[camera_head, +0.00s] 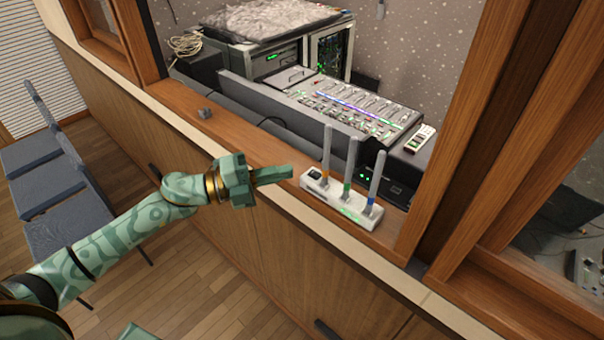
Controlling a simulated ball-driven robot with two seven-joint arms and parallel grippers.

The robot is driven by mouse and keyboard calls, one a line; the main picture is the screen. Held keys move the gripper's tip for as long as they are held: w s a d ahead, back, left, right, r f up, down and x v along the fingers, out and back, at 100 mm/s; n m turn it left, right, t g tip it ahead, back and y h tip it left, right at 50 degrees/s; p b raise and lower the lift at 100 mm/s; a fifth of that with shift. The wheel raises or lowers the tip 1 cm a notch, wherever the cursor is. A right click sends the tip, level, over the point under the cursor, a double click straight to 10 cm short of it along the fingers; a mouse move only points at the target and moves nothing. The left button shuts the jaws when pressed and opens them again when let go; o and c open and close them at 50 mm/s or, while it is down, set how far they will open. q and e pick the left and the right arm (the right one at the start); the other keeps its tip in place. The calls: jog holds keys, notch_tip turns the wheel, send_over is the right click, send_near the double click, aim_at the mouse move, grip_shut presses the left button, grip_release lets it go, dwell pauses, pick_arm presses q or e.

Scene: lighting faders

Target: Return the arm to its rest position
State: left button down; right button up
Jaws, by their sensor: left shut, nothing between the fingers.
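My left arm comes in from the lower left, patterned in green. My left gripper (288,172) is shut and empty, just left of the white fader box (337,197) and over the wooden ledge. The box sits on the ledge with three upright grey levers, which have an orange (326,150), a green (349,165) and a blue (375,180) mark near their bases. A green light shows on the front of the box. I see a gap between the fingertips and the nearest lever. My right gripper is not in view.
A mixing desk (362,108) with lit strips stands behind the ledge. Wooden window posts (480,110) rise to the right of the box. A small grey object (205,113) lies on the ledge at the left. Blue-grey chairs (45,180) stand on the open floor at the left.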

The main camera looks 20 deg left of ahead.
pick_arm(q)
jog(key=w+a+f+n+t+y+b, duration=0.2)
jog(key=w+a+f+n+t+y, duration=0.15)
jog(key=a+f+n+y, duration=1.1)
jog(key=s+a+f+n+g+y+b, duration=0.1)
jog(key=s+a+f+n+g+b, duration=0.3)
jog(key=f, duration=0.8)
jog(key=s+a+f+n+t+p, duration=0.15)
jog(key=s+f, duration=0.35)
jog(key=f, duration=0.7)
jog(key=s+d+f+n+g+y+b, duration=0.1)
jog(key=s+d+f+n+g+b, duration=0.2)
jog(key=s+f, duration=0.75)
jog(key=s+d+f+n+g+b, duration=0.15)
jog(key=s+f+g, duration=0.25)
jog(key=s+f, duration=0.65)
jog(key=s+d+f+g+b, duration=0.2)
jog(key=s+d+f, duration=0.3)
jog(key=s, duration=0.3)
jog(key=s+d+f+n+g+h+b, duration=0.1)
jog(key=s+d+f+g+b, duration=0.1)
jog(key=s+d+f, duration=0.3)
jog(key=s+d+b, duration=0.1)
jog(key=s+d, duration=0.1)
jog(key=s, duration=0.2)
jog(key=shift+d, duration=0.35)
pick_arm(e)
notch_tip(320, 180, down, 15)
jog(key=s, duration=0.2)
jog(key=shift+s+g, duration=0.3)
